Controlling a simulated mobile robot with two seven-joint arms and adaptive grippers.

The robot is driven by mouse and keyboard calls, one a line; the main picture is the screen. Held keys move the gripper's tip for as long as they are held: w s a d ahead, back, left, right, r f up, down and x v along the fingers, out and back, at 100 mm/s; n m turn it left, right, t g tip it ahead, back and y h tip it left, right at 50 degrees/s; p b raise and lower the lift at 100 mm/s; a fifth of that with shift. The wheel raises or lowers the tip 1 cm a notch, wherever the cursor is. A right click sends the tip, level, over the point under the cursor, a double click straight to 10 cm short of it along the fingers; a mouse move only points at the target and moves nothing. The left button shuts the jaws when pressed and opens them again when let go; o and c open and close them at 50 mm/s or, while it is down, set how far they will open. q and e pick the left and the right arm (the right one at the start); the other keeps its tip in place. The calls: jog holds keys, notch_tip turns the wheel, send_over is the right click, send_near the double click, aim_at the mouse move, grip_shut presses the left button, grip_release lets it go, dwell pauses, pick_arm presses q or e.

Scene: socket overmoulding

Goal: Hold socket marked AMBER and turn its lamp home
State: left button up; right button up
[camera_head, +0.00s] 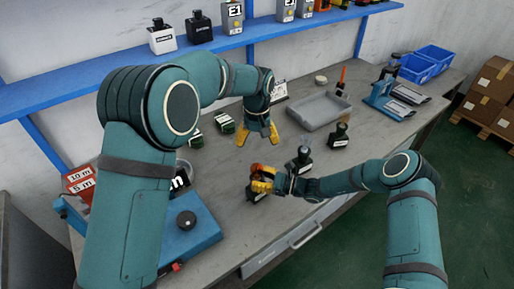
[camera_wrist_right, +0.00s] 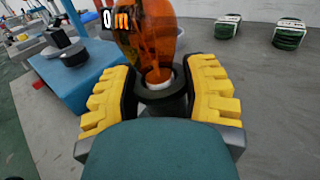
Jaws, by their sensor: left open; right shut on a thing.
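My right gripper (camera_head: 262,182) is low over the front of the table, with its yellow fingers (camera_wrist_right: 160,95) around a dark socket (camera_wrist_right: 160,100). An orange, see-through lamp (camera_wrist_right: 147,38) stands in this socket's mouth; how far it is seated I cannot tell. A label shows on the socket's base (camera_head: 257,197) in the head view, too small to read. My left gripper (camera_head: 258,132) is open and empty above the table, behind and apart from the held socket. Another dark socket with a pale lamp (camera_head: 304,162) and one with a dark lamp (camera_head: 340,138) stand to the right.
A grey tray (camera_head: 319,111) lies at the back. A blue box with a black knob (camera_head: 190,235) stands left of the right gripper. Blue bins (camera_head: 432,60) are far right. A blue shelf (camera_head: 130,60) runs along the wall.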

dwell(0.3)
jog(key=o, duration=1.3)
jog(key=shift+c, duration=0.2)
jog(key=shift+d, duration=0.1)
